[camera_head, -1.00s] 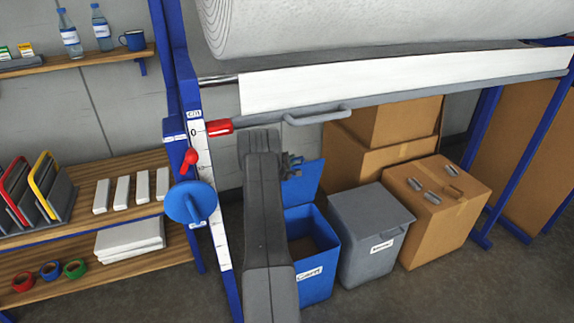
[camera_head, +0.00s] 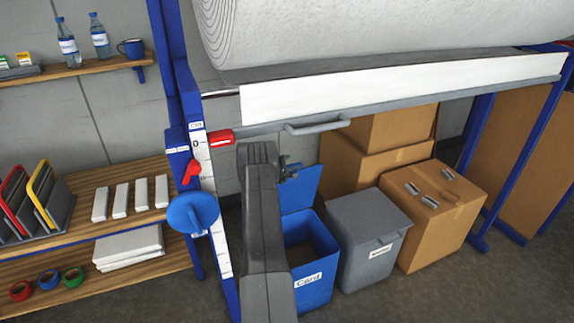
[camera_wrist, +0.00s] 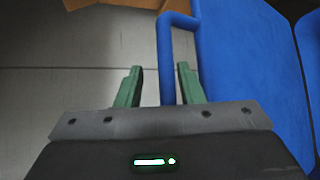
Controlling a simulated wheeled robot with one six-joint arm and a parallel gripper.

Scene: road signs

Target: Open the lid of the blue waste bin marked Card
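The blue waste bin (camera_head: 318,290) marked Card stands on the floor, and its dark inside shows from above. Its blue lid (camera_head: 303,182) stands raised and near upright at the back of the bin. My gripper (camera_head: 289,168) is at the lid's upper left edge, partly hidden by my arm. In the wrist view my gripper (camera_wrist: 160,68) has its two green fingers apart. The lid's blue handle (camera_wrist: 167,62) runs between them with gaps visible on both sides. I cannot tell how deep it sits. The lid's flat face (camera_wrist: 245,80) fills the right side there.
A grey lidded bin (camera_head: 368,240) stands right of the blue bin, then cardboard boxes (camera_head: 440,215). A rack with a white roll (camera_head: 390,30) and a grey handle bar (camera_head: 318,123) hangs above. A blue post with a blue knob (camera_head: 192,212) stands left. Floor in front is clear.

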